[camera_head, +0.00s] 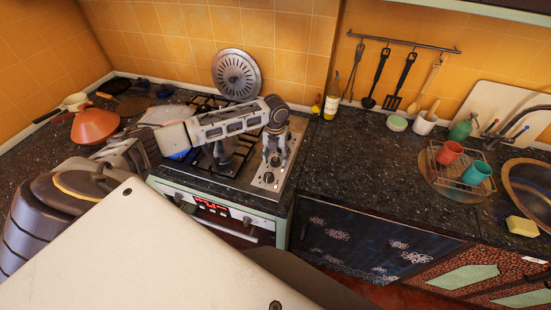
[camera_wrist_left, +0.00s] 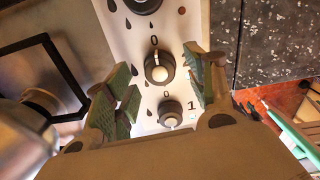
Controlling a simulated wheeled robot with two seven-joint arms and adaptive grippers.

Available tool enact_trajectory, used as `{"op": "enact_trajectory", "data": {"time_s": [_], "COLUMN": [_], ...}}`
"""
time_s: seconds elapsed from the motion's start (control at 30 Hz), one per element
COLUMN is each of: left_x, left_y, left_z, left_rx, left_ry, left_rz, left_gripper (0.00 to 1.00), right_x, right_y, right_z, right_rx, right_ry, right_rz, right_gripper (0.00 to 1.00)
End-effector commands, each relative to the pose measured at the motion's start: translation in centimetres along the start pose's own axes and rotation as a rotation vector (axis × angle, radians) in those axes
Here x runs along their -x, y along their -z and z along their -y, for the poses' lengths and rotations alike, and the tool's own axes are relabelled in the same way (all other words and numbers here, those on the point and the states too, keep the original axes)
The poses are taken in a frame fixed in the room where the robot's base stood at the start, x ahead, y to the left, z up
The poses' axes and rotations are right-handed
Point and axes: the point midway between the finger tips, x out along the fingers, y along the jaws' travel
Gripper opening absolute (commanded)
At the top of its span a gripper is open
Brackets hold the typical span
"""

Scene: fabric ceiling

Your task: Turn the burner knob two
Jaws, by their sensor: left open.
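The stove's hob (camera_head: 230,170) has a light control strip along its right side with a row of round knobs. In the left wrist view I see a black knob (camera_wrist_left: 158,68) with a pale pointer, a smaller knob (camera_wrist_left: 170,113) nearer the wrist, and part of another knob (camera_wrist_left: 143,5) at the top edge. I cannot tell which is number two. My left gripper (camera_head: 274,158) is above the strip, pointing down. In the wrist view its open green-padded fingers (camera_wrist_left: 160,72) stand either side of the middle knob, with nothing held. My right gripper is out of view.
An orange tagine (camera_head: 95,124) stands on the left counter. A round metal lid (camera_head: 236,73) leans at the back wall. Right of the stove, the dark counter (camera_head: 350,165) is mostly clear up to the dish rack (camera_head: 445,180) with cups.

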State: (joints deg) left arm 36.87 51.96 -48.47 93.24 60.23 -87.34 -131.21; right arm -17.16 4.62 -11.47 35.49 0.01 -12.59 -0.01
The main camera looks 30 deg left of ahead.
Motion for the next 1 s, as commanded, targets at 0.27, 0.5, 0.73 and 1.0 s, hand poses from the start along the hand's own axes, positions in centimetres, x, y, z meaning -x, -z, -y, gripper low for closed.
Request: {"op": "enact_trajectory", "data": {"time_s": [0.27, 0.5, 0.73, 1.0], "left_x": [4.0, 7.5, 9.7, 10.3], "left_y": [-0.1, -0.1, -0.1, 0.0], "left_z": [0.0, 0.0, 0.0, 0.0], "left_rx": [-0.001, 0.000, 0.000, 0.000], "left_ry": [0.001, 0.001, 0.000, 0.000], "left_rz": [0.003, 0.003, 0.002, 0.001], "left_gripper": [0.55, 0.55, 0.55, 0.55], "right_x": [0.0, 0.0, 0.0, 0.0], "right_y": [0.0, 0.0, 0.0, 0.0], "right_z": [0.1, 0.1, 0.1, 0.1], "right_rx": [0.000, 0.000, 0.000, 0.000], "right_ry": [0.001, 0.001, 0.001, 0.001], "right_rz": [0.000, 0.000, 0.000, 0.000], "right_gripper": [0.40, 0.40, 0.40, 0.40]}}
